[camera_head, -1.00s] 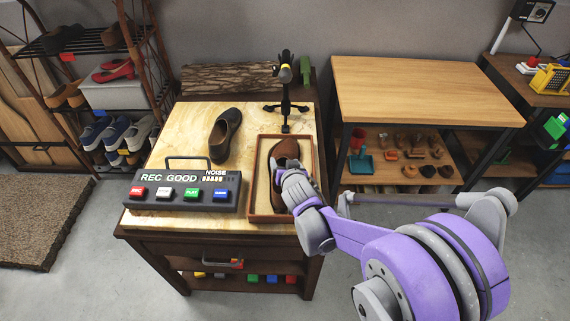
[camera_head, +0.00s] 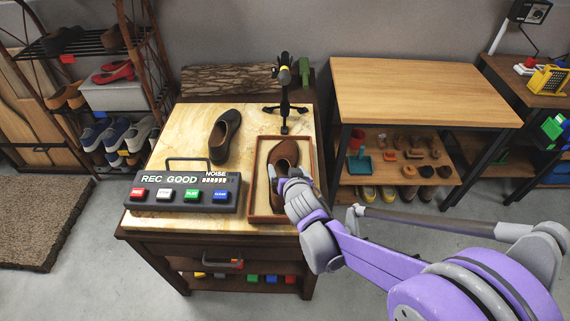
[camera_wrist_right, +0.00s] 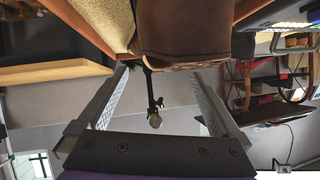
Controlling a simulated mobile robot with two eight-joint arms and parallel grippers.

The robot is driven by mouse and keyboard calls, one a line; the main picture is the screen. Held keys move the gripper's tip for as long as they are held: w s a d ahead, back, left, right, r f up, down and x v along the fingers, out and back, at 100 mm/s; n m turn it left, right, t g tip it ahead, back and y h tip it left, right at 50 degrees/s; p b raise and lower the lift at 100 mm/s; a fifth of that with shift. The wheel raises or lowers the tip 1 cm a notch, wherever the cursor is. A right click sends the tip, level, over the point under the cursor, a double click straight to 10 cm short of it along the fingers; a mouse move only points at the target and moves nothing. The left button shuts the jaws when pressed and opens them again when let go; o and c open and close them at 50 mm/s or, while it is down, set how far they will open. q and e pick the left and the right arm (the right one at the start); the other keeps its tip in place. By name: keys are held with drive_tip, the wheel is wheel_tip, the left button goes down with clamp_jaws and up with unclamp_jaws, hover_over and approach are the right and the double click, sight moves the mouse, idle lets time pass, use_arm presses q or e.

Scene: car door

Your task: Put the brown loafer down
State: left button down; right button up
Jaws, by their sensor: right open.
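My right gripper (camera_head: 278,181) is low at the right side of the tray, at the near part of the loafer. In the right wrist view the loafer's brown leather (camera_wrist_right: 182,36) fills the top middle, just beyond the two open fingers (camera_wrist_right: 160,98). Nothing is held between the fingers. The left gripper is not in view.
A black shoe (camera_head: 224,136) lies left of the tray. A button box (camera_head: 184,191) stands at the table's front left. A black stand (camera_head: 285,100) is behind the tray. A wooden bench (camera_head: 415,90) is to the right, a shoe rack (camera_head: 88,45) to the left.

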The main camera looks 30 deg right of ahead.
drive_tip(key=p+v, duration=0.1)
drive_tip(key=v, duration=0.5)
drive_tip(key=shift+r, duration=0.1)
drive_tip(key=shift+s+a+r, duration=0.15)
drive_tip(key=shift+s, duration=0.45)
drive_tip(key=s+a+f+n+g+y, duration=0.2)
drive_tip(key=s+a, duration=0.3)
drive_tip(key=s, duration=0.3)
drive_tip(key=s+a+f+n+g+y, duration=0.2)
drive_tip(key=s+a+n+g, duration=0.2)
drive_tip(key=s, duration=0.5)
drive_tip(key=shift+s+a+f+g, duration=0.25)
drive_tip(key=shift+a+f+g, duration=0.05)
drive_tip(key=shift+a+g, duration=0.2)
